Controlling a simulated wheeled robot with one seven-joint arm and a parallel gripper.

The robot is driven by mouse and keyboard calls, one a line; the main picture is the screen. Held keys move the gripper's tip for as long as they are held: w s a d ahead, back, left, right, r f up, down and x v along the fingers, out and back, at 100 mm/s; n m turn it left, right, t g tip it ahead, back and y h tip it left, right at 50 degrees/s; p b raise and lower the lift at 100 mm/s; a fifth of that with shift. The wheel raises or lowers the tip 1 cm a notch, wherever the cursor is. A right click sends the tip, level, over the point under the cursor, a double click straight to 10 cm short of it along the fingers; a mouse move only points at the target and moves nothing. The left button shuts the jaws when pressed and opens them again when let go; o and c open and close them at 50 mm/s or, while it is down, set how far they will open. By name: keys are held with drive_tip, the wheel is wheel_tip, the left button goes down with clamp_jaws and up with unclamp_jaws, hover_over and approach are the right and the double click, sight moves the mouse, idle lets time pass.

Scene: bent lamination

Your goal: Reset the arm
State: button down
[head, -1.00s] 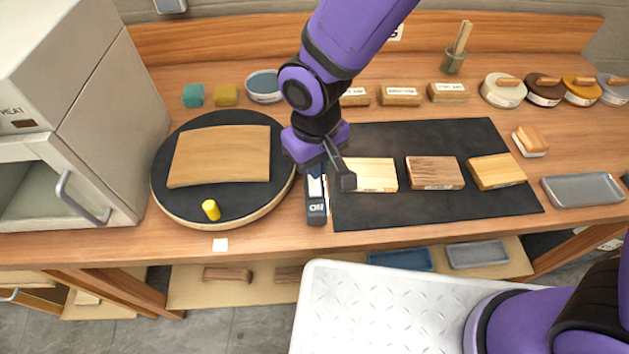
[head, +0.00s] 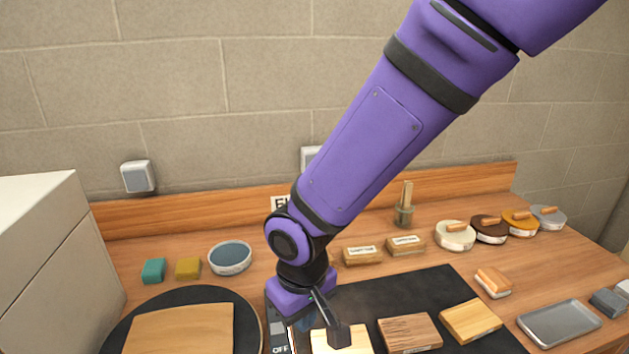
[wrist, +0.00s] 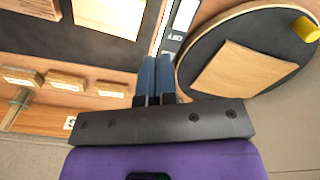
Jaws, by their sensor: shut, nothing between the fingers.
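My purple arm reaches down over the bench from the upper right in the head view. My gripper (wrist: 156,75) shows in the wrist view with its two blue-grey fingers together and nothing between them. It is above the bench, over the strip between the round black turntable (head: 253,318) and the black mat (head: 400,288). A switch box (head: 279,338) marked OFF lies just below and beside it, partly hidden in the head view. The switch box also shows past the fingertips in the wrist view (wrist: 176,40). I cannot tell how high the fingertips are.
A bent wooden sheet (head: 182,328) lies on the turntable. Wood blocks (head: 410,333) lie on the mat. A blue-grey bowl (head: 230,258), several round lidded tins (head: 455,236) and a grey tray (head: 558,323) stand around. A pale cabinet (head: 45,270) stands at left.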

drive_tip(key=w+d+r+m+t, duration=0.1)
drive_tip(key=d+r+m, duration=0.1)
drive_tip(key=d+r, duration=0.7)
drive_tip(key=w+d+r+m+t, duration=0.1)
drive_tip(key=w+d+r+m, duration=0.1)
drive_tip(key=d+r, duration=0.65)
drive_tip(key=s+d+r+m+t, duration=0.2)
drive_tip(key=s+d+r+m, duration=0.2)
drive_tip(key=s+d, duration=0.6)
drive_tip(key=d+r, duration=0.1)
drive_tip(key=d, duration=0.4)
drive_tip(key=shift+s+d+t, duration=0.15)
drive_tip(key=shift+t, duration=0.15)
